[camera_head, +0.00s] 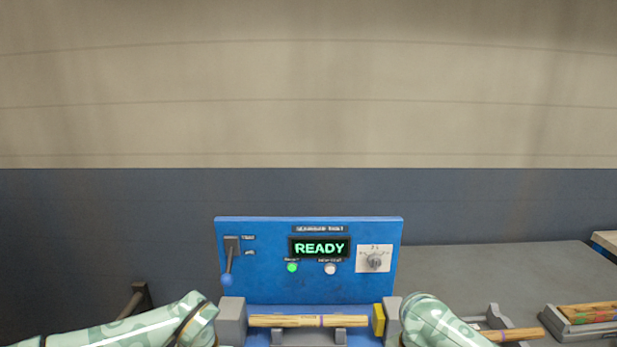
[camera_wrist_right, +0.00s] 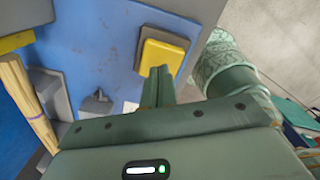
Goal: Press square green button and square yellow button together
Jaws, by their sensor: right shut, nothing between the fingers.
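My right gripper (camera_wrist_right: 160,72) is shut and empty. Its fingertips are right by the button's lower edge in the picture; I cannot tell whether they touch it. The square green button is not visible in either view. In the head view my left arm reaches the left side of the blue machine (camera_head: 260,285), and my right arm its right side. My left gripper is out of sight.
The machine's screen (camera_head: 319,248) reads READY, above a round green light (camera_head: 292,267) and a white round one (camera_head: 330,268). A wooden piece (camera_head: 285,321) lies between grey blocks. A lever (camera_head: 228,262) stands left. A tray (camera_head: 580,323) with wooden pieces is at right.

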